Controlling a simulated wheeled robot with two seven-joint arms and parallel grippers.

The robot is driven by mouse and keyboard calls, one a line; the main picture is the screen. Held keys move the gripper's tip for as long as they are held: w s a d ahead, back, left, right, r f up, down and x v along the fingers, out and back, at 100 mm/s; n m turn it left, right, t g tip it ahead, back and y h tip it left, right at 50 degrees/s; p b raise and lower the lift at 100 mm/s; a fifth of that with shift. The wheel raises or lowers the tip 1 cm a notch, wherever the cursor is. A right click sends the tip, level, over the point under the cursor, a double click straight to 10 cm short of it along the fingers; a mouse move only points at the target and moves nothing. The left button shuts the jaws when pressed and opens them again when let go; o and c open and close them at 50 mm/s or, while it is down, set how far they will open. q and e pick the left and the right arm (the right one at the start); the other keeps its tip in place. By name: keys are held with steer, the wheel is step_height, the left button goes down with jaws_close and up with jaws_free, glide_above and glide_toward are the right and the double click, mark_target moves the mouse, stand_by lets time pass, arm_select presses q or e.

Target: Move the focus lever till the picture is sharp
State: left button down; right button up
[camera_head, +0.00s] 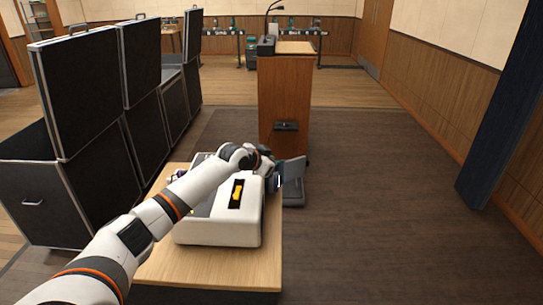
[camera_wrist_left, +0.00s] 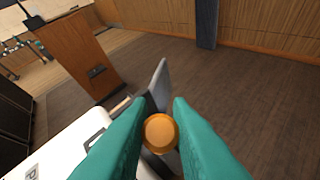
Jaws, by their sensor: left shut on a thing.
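A white boxy device (camera_head: 220,232) sits on a wooden table, with a black panel (camera_head: 237,194) bearing a yellow shape on its top. My left arm reaches across it from the left. My left gripper (camera_head: 270,168) is at the device's far right edge, where its fingertips are small and partly hidden. In the left wrist view the teal fingers (camera_wrist_left: 160,118) are shut on a round orange knob (camera_wrist_left: 160,133), which I take for the focus lever. The lever's stem and base are hidden. No projected picture can be made out. My right gripper is not in view.
The wooden table (camera_head: 268,268) has bare room in front of the device. A grey upright panel (camera_head: 293,182) stands just beyond the gripper. A wooden lectern (camera_head: 285,95) stands behind. Black cases (camera_head: 95,95) line the left. The floor at right is clear.

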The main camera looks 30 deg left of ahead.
arm_select(q)
steer(key=shift+w, duration=0.1)
steer(key=c, duration=1.3)
jaws_free()
steer(key=shift+a, duration=0.1)
steer(key=b+v, duration=0.1)
steer(key=v, duration=1.1)
